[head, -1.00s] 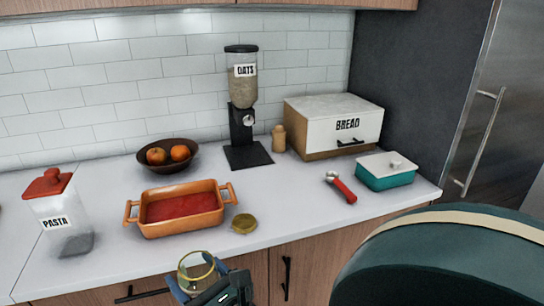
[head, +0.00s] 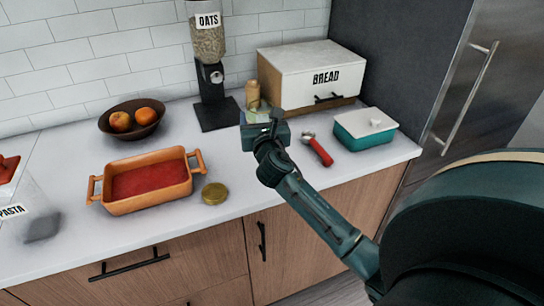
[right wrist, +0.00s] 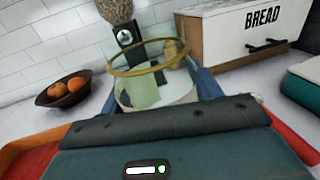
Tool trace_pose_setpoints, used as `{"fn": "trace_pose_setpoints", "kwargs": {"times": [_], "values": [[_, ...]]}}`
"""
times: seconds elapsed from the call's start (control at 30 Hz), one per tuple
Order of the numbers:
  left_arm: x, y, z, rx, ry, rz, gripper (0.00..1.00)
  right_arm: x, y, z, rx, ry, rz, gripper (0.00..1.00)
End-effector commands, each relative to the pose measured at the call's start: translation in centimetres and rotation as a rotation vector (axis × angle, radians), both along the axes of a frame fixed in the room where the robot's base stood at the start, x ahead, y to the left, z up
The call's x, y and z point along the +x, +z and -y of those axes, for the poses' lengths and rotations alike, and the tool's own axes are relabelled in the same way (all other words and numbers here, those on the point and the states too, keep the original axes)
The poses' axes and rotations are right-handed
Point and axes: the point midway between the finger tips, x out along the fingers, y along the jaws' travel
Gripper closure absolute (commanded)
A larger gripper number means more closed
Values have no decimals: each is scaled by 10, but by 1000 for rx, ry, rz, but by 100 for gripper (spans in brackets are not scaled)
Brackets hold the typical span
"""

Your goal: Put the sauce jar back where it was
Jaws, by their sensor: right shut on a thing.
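The sauce jar is an open, clear glass jar with a gold rim, seen close up in the right wrist view (right wrist: 122,72). My right gripper (head: 266,128) is shut on it, with one blue finger on each side of the glass. In the head view the jar is mostly hidden behind the gripper, near the oats dispenser and the bread box. I cannot tell whether its base touches the counter. A gold round lid (head: 215,193) lies on the counter beside the orange baking dish (head: 148,206), which holds red sauce. My left gripper is not in view.
The oats dispenser (head: 211,75), a small tan bottle (head: 253,94) and the bread box (head: 315,75) stand at the back. A red-handled tool (head: 318,150) and a teal dish (head: 365,130) are to the right. A fruit bowl (head: 132,119) and pasta jar (head: 18,205) are left.

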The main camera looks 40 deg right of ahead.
Motion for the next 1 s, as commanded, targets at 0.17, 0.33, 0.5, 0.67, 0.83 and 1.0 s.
{"fn": "trace_pose_setpoints", "kwargs": {"times": [0.17,0.33,0.5,0.67,0.83,1.0], "values": [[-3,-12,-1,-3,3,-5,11,0,-40,0,3,-2,-5,71],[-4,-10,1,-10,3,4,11,0,-56,0,2,0,-1,71],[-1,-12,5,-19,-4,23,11,0,-81,0,3,-1,-3,71],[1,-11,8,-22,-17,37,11,0,-94,0,1,0,-2,71],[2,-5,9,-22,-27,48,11,0,-92,0,0,0,-1,71],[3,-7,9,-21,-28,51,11,0,-96,0,0,1,-2,71]]}}
